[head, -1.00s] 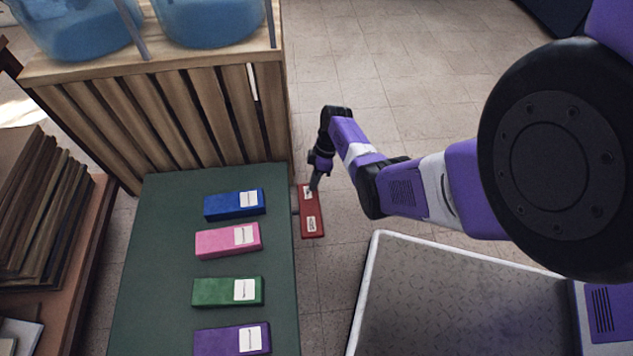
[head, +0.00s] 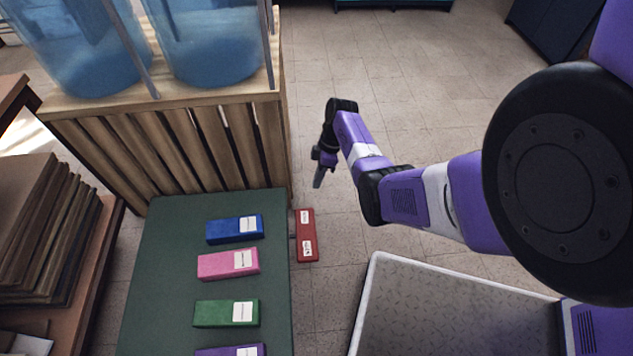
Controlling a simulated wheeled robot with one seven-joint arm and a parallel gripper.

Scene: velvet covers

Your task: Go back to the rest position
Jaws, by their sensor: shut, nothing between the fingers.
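My gripper (head: 318,181) is shut and empty. It points down and hangs over the floor to the right of the green table (head: 168,222), above and apart from the red box (head: 306,236) in the picture. The red box has white labels and sits just off the table's right edge, beside a small dark bracket. My purple and white arm reaches in from the right.
Blue (head: 235,229), pink (head: 228,264), green (head: 226,313) and purple (head: 230,351) labelled boxes lie on the table. Brown boards (head: 45,225) are stacked at left. Tiled floor (head: 420,110) is open beyond the arm.

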